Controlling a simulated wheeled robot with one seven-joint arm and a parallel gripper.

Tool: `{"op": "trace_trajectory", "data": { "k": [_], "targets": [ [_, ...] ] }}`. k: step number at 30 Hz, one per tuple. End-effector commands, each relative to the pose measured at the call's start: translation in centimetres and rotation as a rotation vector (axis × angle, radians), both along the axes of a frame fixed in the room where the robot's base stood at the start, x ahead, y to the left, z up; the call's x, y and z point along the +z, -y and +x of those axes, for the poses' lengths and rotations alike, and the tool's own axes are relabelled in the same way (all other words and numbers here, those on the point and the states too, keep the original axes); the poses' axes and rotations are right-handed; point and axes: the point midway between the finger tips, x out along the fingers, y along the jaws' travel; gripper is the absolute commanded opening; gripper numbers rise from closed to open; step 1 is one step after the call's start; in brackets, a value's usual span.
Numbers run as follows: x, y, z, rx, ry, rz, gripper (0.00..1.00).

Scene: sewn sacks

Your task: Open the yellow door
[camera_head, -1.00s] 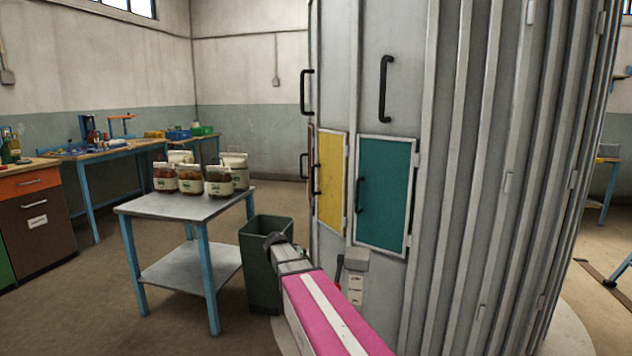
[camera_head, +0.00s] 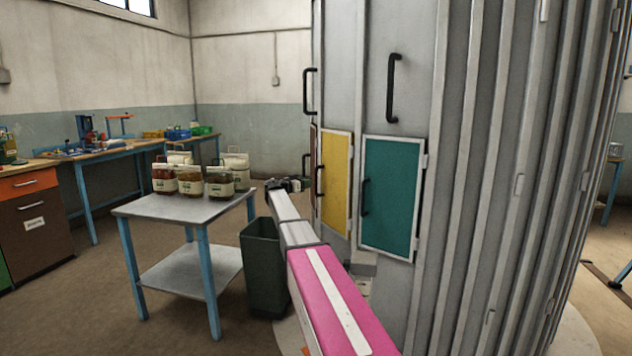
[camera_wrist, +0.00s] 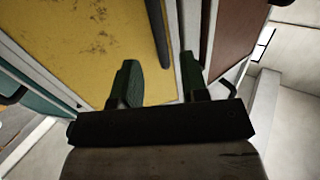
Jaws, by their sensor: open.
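The yellow door (camera_head: 336,185) is a narrow panel low on the grey metal cabinet and looks shut in its pale frame. It fills the upper left of the wrist view (camera_wrist: 85,40). Its black bar handle (camera_wrist: 157,30) runs along the door's edge. My gripper (camera_wrist: 160,75) is open, with dark green fingers. In the wrist view the handle's near end shows between the two fingertips; I cannot tell whether the fingers reach around it. In the head view my gripper (camera_head: 294,185) is small, just left of the yellow door.
A teal door (camera_head: 390,195) is right of the yellow one, and a brown door (camera_wrist: 240,35) is on its other side. A steel table (camera_head: 185,208) with several jars and sacks stands left. A dark green bin (camera_head: 262,265) is under my arm.

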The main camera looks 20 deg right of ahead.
Motion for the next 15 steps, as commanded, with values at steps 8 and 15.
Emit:
{"op": "trace_trajectory", "data": {
  "k": [8,15],
  "targets": [
    [0.0,4.7,2.0,-0.002,-0.001,0.001,0.41],
    [0.0,6.7,2.7,0.000,-0.001,0.001,0.41]
  ]
}}
